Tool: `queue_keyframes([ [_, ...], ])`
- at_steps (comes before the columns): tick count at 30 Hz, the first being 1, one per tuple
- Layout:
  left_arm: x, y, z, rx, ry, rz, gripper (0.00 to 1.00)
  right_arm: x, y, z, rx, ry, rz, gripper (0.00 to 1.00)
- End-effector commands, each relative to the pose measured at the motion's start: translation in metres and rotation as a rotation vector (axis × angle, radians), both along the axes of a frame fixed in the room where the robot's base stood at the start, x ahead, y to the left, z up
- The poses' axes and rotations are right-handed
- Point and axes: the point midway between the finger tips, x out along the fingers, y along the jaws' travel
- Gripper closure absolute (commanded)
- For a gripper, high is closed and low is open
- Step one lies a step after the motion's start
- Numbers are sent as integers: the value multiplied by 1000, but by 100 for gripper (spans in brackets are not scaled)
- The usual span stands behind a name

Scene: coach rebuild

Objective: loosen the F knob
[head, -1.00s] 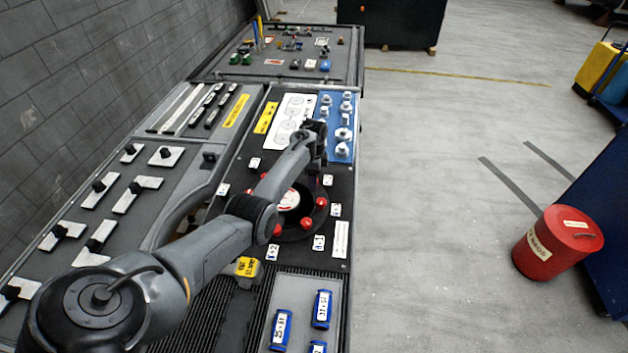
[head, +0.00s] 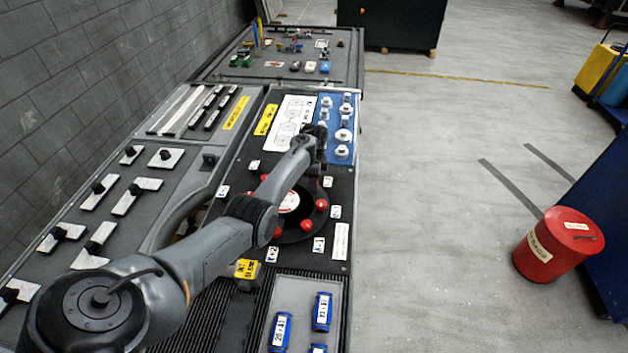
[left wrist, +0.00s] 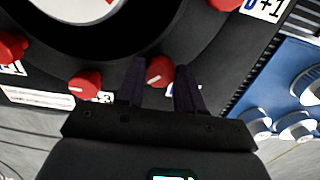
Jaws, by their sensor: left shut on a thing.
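A dark round dial panel (head: 304,234) with red knobs around a white and red centre lies on the bench. In the left wrist view, my left gripper (left wrist: 162,78) has its dark fingers on both sides of a red knob (left wrist: 158,70), shut on it. The label by this knob is mostly hidden by a finger, so I cannot read its letter. A neighbouring red knob (left wrist: 85,82) sits to its left, near a label ending in 3. In the head view, my left arm reaches over the dial and hides the held knob. My right gripper is not in view.
A blue panel with several pale knobs (head: 342,135) lies beyond the dial, and it shows at the right of the left wrist view (left wrist: 286,80). A tray with blue cylinders (head: 322,311) is at the near end. A red bin (head: 556,248) stands on the floor.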

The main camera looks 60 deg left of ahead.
Motion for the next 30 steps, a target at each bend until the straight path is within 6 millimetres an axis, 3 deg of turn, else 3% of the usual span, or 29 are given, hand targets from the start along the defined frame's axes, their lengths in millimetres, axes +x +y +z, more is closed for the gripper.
queue_keyframes([
  [11, 0, 0, 2, -3, 0, 139, 94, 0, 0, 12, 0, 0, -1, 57],
  [30, 0, -1, 0, -1, 1, 726, 94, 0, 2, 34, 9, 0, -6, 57],
])
